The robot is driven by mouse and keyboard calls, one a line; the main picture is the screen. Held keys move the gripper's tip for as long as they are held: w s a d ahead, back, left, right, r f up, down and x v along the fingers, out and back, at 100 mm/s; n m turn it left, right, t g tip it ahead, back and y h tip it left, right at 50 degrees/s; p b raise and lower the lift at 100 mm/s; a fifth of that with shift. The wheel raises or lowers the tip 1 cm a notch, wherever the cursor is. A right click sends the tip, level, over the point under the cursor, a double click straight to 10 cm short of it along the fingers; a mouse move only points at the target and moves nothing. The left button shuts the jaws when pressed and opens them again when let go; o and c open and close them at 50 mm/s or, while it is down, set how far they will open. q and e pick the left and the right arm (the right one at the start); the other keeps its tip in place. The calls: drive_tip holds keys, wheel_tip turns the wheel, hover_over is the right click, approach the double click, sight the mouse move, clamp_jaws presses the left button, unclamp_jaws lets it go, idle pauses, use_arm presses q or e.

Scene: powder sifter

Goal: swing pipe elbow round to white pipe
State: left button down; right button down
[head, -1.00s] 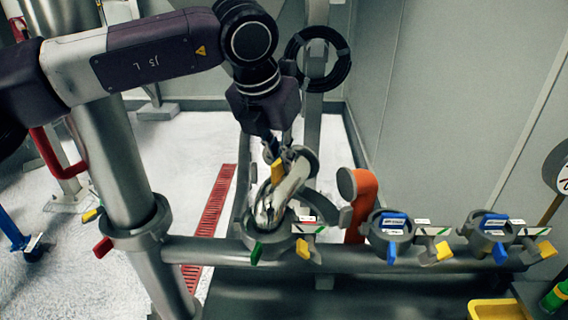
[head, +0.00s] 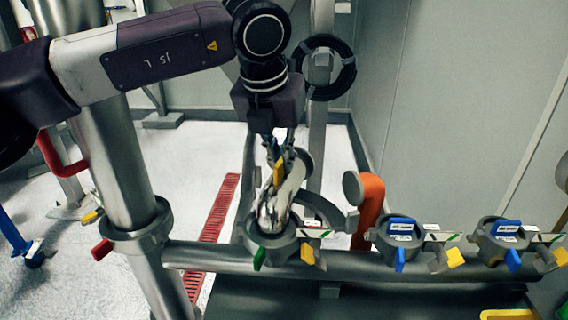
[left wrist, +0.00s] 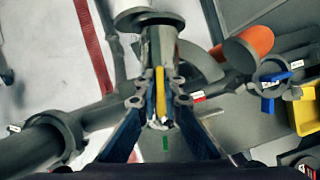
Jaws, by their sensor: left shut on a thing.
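The pipe elbow (head: 276,198) is a shiny silver bent pipe. It rises from a grey collar on the horizontal pipe, and its upper flanged end points up and away. It also shows in the left wrist view (left wrist: 160,48), with a grey round flange at the top. My left gripper (head: 281,160) comes down from above and is shut on the elbow; a yellow strip shows between its fingers (left wrist: 160,98). I cannot pick out a white pipe for certain in either view. My right gripper is not in view.
An orange pipe (head: 369,208) with a grey end stands right of the elbow. Further right are collars with blue handles (head: 402,228) and yellow handles. A thick steel column (head: 120,170) stands at left. A yellow bin (left wrist: 305,105) lies at right.

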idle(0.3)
use_arm(q)
drive_tip(key=shift+a+n+b, duration=0.2)
drive_tip(key=shift+n+b, duration=0.2)
drive_tip(key=shift+b, duration=0.15)
drive_tip(key=shift+w+a+r+n+y+b, duration=0.1)
drive_tip(key=shift+a+n+y+b, duration=0.2)
drive_tip(key=shift+n+b, duration=0.15)
drive_tip(key=shift+a+n+b, duration=0.1)
drive_tip(key=shift+n+b, duration=0.2)
drive_tip(key=shift+n, duration=0.05)
drive_tip(key=c, duration=2)
unclamp_jaws()
